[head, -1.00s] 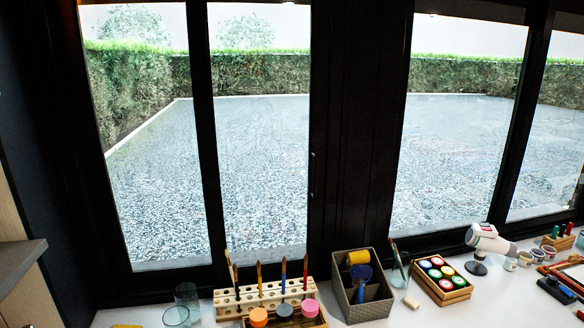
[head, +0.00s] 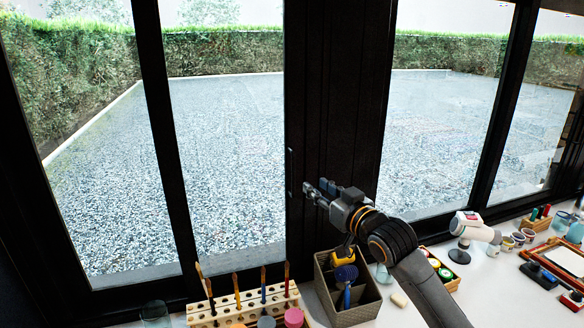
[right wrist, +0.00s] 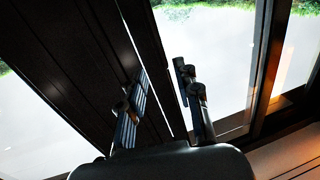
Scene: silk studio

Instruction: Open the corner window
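The black-framed window near the left corner has a left pane (head: 110,170) and a right pane (head: 228,160), split by a dark upright bar. A slim handle or recess (head: 290,165) shows faintly on the dark frame at the right pane's right edge. My right gripper (head: 318,190) is raised just right of this edge, its fingers pointing left toward it, with a small gap seeming to remain. In the right wrist view my right gripper (right wrist: 160,97) has its fingers spread, empty, before the dark frame. My left gripper is not in view.
Below stands a white worktop with a wooden brush rack (head: 232,310), a grey-brown box of tools (head: 345,312) under my right arm, and a white hairdryer-like device (head: 470,228). A second window (head: 440,140) is right of the dark post.

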